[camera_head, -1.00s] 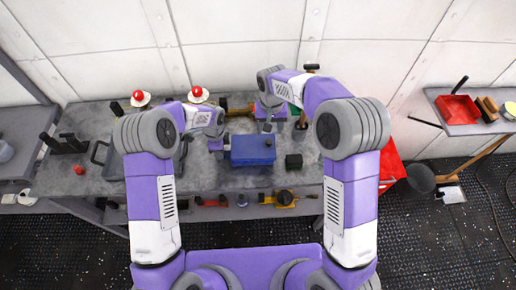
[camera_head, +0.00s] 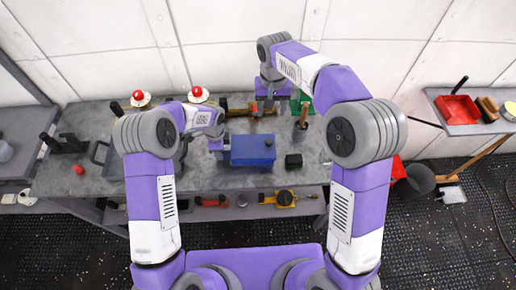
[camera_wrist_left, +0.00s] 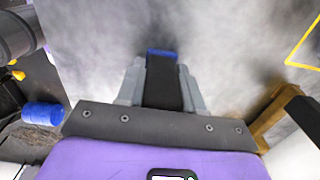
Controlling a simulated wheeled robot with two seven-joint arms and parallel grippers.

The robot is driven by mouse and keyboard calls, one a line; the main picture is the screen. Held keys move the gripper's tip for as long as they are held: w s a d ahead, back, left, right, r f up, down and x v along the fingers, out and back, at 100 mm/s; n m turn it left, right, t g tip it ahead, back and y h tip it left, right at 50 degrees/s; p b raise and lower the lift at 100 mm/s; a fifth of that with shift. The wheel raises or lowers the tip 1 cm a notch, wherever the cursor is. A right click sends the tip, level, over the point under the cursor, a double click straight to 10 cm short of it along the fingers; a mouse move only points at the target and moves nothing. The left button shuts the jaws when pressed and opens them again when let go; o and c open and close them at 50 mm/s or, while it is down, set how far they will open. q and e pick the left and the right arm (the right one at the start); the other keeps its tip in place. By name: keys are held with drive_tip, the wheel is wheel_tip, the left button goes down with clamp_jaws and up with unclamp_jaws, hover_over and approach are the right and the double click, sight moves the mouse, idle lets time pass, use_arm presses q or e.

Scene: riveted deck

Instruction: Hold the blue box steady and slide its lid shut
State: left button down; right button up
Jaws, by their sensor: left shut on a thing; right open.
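The blue box (camera_head: 252,153) stands upright on the grey workbench in the head view. A blue lid surface with a small dark knob near its right back covers the top that I see; I cannot tell whether a gap is left. My left gripper (camera_head: 225,146) is at the box's left side and shut on it. In the left wrist view a little blue of the box (camera_wrist_left: 162,53) shows at the fingertips.
A small black block (camera_head: 293,161) lies right of the box. A brown upright item (camera_head: 303,117) and a green item (camera_head: 300,100) stand behind it. Red-topped white items (camera_head: 198,94) are at the back left. A shelf with tools runs below the bench's front.

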use_arm(q)
drive_tip(key=c, duration=0.6)
unclamp_jaws()
drive_tip(key=shift+c, duration=0.2)
